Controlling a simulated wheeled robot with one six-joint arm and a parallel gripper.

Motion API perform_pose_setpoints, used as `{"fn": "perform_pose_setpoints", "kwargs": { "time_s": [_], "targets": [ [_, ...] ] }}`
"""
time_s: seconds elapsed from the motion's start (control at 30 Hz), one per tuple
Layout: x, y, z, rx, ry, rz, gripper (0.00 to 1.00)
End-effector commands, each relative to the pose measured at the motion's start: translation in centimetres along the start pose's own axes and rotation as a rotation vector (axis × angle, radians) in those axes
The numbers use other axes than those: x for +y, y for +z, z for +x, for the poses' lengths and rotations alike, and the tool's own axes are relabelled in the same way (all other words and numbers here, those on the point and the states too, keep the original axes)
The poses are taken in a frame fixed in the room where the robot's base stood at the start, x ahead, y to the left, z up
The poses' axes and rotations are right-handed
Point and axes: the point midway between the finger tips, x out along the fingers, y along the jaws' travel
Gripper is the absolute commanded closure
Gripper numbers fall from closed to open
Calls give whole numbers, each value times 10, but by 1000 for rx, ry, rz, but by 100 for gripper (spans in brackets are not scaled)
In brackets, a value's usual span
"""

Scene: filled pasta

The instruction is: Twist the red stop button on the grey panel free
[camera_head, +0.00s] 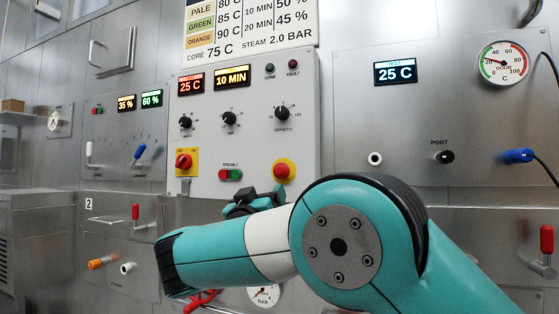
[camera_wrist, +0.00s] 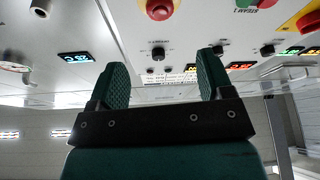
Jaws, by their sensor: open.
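The red stop button (camera_head: 281,171) sits on a yellow ring at the lower right of the grey panel (camera_head: 215,140). In the wrist view the red stop button (camera_wrist: 160,9) shows at the top edge, partly cut off, beyond the fingertips and roughly centred between them. My gripper (camera_wrist: 162,65) is open and empty, its two green pads apart and touching nothing. In the head view my gripper (camera_head: 256,199) is just below the panel's lower part, left of and below the button, and mostly hidden behind my arm.
Left of the button are a red-green STEAM 1 switch (camera_head: 230,174) and a red rotary switch (camera_head: 184,161) on a yellow plate. Black knobs (camera_head: 229,118) are above. A gauge (camera_head: 264,295) and red handle (camera_head: 200,301) are below. A right panel (camera_head: 440,110) has a blue plug (camera_head: 517,156).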

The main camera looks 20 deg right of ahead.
Motion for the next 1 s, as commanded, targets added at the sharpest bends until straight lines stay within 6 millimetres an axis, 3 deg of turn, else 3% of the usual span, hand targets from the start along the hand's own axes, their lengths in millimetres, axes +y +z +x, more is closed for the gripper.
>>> {"fn": "perform_pose_setpoints", "kwargs": {
  "time_s": [0.03, 1.0],
  "targets": [
    [2, -7, 8, -1, 0, -3, 26],
    [2, -6, 96, -3, -1, -1, 26]
  ]
}}
